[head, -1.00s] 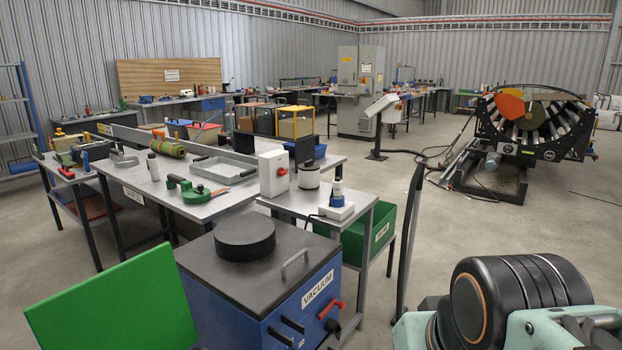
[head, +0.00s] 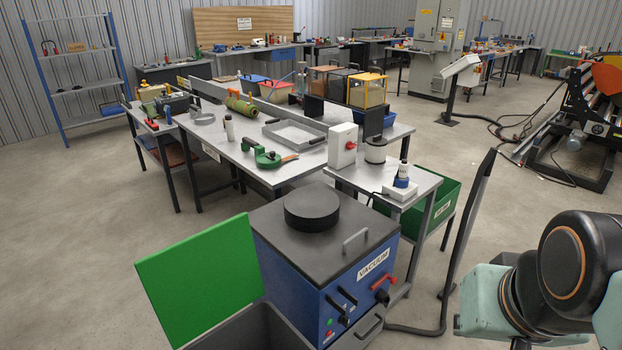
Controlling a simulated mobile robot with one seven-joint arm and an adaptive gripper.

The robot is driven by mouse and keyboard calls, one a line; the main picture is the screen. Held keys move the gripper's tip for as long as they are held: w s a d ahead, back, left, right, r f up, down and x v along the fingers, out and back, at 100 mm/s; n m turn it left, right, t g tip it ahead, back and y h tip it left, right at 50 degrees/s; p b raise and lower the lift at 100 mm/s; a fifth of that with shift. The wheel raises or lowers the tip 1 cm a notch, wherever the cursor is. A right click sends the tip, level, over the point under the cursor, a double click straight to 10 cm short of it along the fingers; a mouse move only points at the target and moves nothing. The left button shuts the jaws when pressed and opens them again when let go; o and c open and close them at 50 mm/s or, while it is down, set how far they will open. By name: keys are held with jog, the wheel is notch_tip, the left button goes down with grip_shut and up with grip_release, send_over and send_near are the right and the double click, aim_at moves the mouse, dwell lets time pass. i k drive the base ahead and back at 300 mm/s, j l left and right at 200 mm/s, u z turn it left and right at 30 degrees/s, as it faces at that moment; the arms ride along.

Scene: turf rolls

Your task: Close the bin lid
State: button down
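The green lid (head: 200,280) stands open, tilted up at the bottom left of the head view. It is at the back of a grey bin (head: 228,328), whose open top is cut off by the lower picture edge. The bin is beside the blue vacuum box. Links of my arm show at the lower right, well apart from the lid. My gripper itself is not in view.
The blue vacuum box (head: 310,291), with a dark top and a round black cap, stands right of the bin. A black hose (head: 462,235) rises between it and my arm. A workbench (head: 213,143) with tools is behind. The floor at left is clear.

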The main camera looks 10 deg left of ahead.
aim_at(192, 285)
jog(key=k+j, duration=0.15)
jog(key=j, duration=0.15)
jog(key=k+j+z, duration=0.1)
jog(key=j, duration=0.25)
jog(key=k+j+z, duration=0.15)
jog(key=j, duration=0.2)
jog(key=k+j+z, duration=0.15)
jog(key=j, duration=0.25)
jog(key=j+z, duration=0.15)
jog(key=j, duration=0.25)
jog(key=k+j+z, duration=0.15)
jog(key=j, duration=0.2)
jog(key=j+z, duration=0.2)
jog(key=j, duration=0.3)
jog(key=j+z, duration=0.15)
jog(key=j, duration=0.4)
jog(key=k+j+z, duration=0.2)
jog(key=j, duration=0.3)
jog(key=j+z, duration=0.4)
jog(key=j, duration=1.2)
jog(key=k+j, duration=0.3)
jog(key=j+z, duration=0.05)
jog(key=j, duration=0.05)
